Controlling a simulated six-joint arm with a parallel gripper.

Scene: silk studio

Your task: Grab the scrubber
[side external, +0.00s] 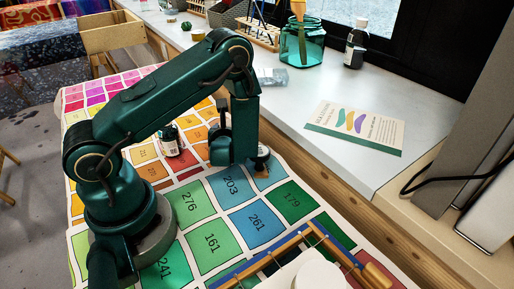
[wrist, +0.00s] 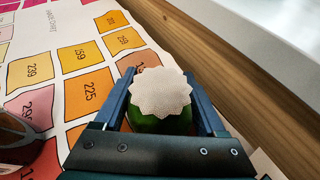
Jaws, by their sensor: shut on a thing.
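The thing I take as the scrubber has a white, finely textured, scalloped top (wrist: 158,92) over a green body in the wrist view. It sits between the two blue fingers of my gripper (wrist: 160,76), which are shut on it from both sides. In the side view my gripper (side external: 243,158) is low over the printed colour chart near its far edge. A small part of the pale-topped scrubber (side external: 262,152) shows at its right; the rest is hidden. I cannot tell whether it touches the chart.
A dark bottle (side external: 170,140) stands on the chart (side external: 221,240) left of my gripper. A wooden-and-blue frame (side external: 270,258) lies in front. On the white sill are a leaflet (side external: 357,127), a teal jar (side external: 301,45) and a black bottle (side external: 356,43). The sill beside the leaflet is clear.

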